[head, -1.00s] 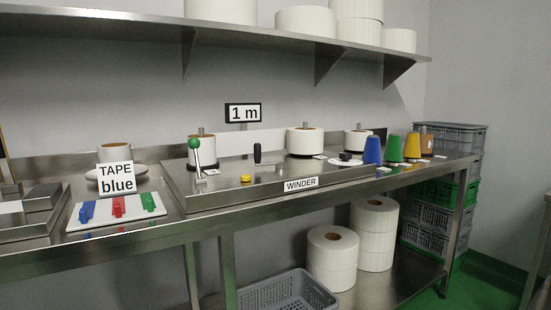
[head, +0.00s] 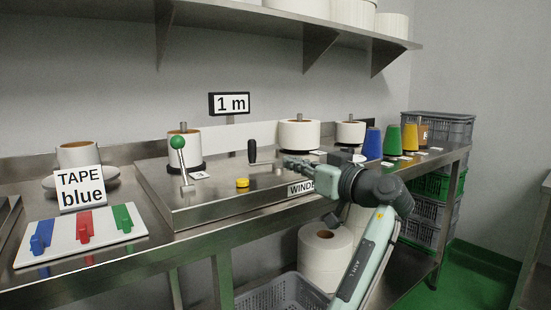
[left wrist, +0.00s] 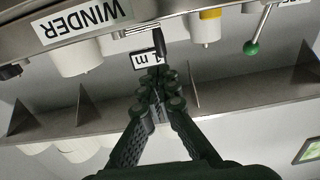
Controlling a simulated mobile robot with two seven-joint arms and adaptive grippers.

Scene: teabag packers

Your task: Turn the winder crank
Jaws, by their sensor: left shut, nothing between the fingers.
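The winder (head: 215,198) is a low steel box on the bench with a WINDER label on its front. Its crank (head: 252,151) has an upright black handle on a short metal arm. My left gripper (head: 289,161) is shut and empty, to the right of the crank handle and apart from it in the head view. In the left wrist view, which is upside down, the black crank handle (left wrist: 159,43) shows just beyond the shut fingertips (left wrist: 157,82). I cannot tell the exact gap in depth. My right gripper is not in view.
A green-knobbed lever (head: 177,143) and a yellow button (head: 242,183) are left of the crank. White rolls (head: 299,134) stand behind and coloured cones (head: 391,140) to the right. A TAPE blue sign (head: 80,189) and a switch board (head: 82,235) are at the left. A shelf (head: 220,22) hangs above.

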